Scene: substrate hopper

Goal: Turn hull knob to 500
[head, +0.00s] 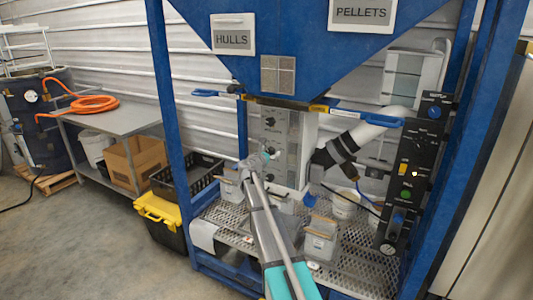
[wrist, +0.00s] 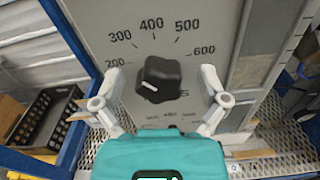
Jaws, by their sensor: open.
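The hull knob (wrist: 164,78) is a black lobed knob on a light grey panel (wrist: 95,22), with 200, 300, 400, 500 and 600 printed around it. Its white pointer line points left, a little below the 200 mark. The 500 mark (wrist: 187,25) is above and right of the knob. My gripper (wrist: 160,82) is open, with one finger on each side of the knob and a visible gap on both sides. In the head view my gripper (head: 257,161) is in front of the grey control panel (head: 270,122) under the hopper and hides part of it.
The blue hopper (head: 270,50) with HULLS and PELLETS labels is above the panel. A black control box (head: 408,170) is on the right post. Buckets and a grey container (head: 320,240) stand on the mesh shelf (head: 360,270). A black crate (wrist: 45,120) is at left.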

